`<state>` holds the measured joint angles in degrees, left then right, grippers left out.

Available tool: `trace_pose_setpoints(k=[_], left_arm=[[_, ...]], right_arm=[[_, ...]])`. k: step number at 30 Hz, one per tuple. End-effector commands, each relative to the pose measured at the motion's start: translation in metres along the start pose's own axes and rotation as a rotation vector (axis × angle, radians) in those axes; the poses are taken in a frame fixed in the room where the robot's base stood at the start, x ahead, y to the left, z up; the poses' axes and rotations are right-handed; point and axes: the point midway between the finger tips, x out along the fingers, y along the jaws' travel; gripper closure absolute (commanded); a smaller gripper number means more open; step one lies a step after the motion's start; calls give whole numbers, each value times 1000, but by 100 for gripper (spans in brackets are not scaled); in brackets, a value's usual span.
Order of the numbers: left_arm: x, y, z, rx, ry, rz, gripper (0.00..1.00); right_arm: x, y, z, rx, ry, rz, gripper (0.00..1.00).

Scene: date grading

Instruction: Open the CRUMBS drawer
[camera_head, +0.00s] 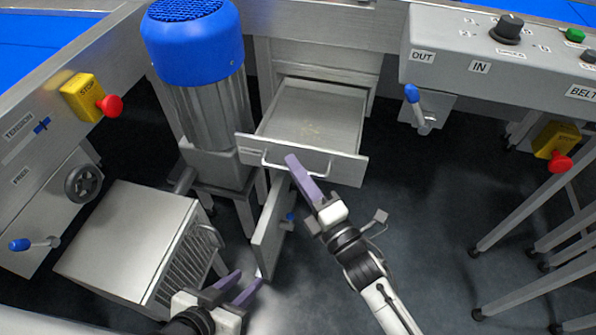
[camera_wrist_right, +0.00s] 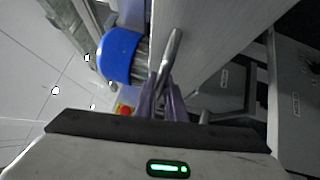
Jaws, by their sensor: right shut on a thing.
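The drawer (camera_head: 345,170) is pulled out of the grey machine frame in the head view, its inside visible with a few brownish bits on the floor. No label on it is readable. Its front carries a bar handle (camera_head: 273,165). My right gripper (camera_head: 293,162) is shut on the handle. The wrist view shows the handle (camera_wrist_right: 172,50) running between the purple fingers (camera_wrist_right: 165,98), beside the pale drawer front (camera_wrist_right: 205,40). My left gripper (camera_head: 244,282) is at the lower left, fingers apart and empty, away from the drawer.
A blue-capped motor (camera_head: 195,45) stands left of the drawer. A metal cabinet (camera_head: 130,235) stands at the lower left, and a narrow panel (camera_head: 270,230) hangs below the drawer. A control box (camera_head: 480,65) is at the upper right. Dark floor (camera_head: 425,200) is clear right of my right arm.

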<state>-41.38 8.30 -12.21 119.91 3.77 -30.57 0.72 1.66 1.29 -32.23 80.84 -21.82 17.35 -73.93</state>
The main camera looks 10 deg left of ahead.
Motion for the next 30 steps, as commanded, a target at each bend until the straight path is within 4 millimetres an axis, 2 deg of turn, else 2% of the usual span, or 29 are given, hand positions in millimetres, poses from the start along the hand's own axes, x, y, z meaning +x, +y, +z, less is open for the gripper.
trace_pose_setpoints(k=[11, 12, 14, 15, 24, 26, 30], left_arm=[[1, -1, -7, 2, 14, -1, 69], [2, -1, -7, 2, 14, -1, 69], [2, -1, -6, 2, 12, -1, 69], [2, -1, -5, 2, 11, -1, 69], [1, 0, 2, 0, -5, -1, 69], [0, 0, 2, 0, -7, -1, 69], [-2, 0, 1, 2, -9, -1, 69]], right_arm=[[0, 0, 1, -1, -2, -1, 100], [0, 0, 1, -1, -2, -1, 84], [0, 0, 1, -1, -2, -1, 74], [0, 0, 1, -1, -2, -1, 72], [-2, 0, 0, 0, -1, -1, 72], [-7, -1, 0, 0, -1, -3, 72], [-29, 0, 0, 1, -1, -3, 72]])
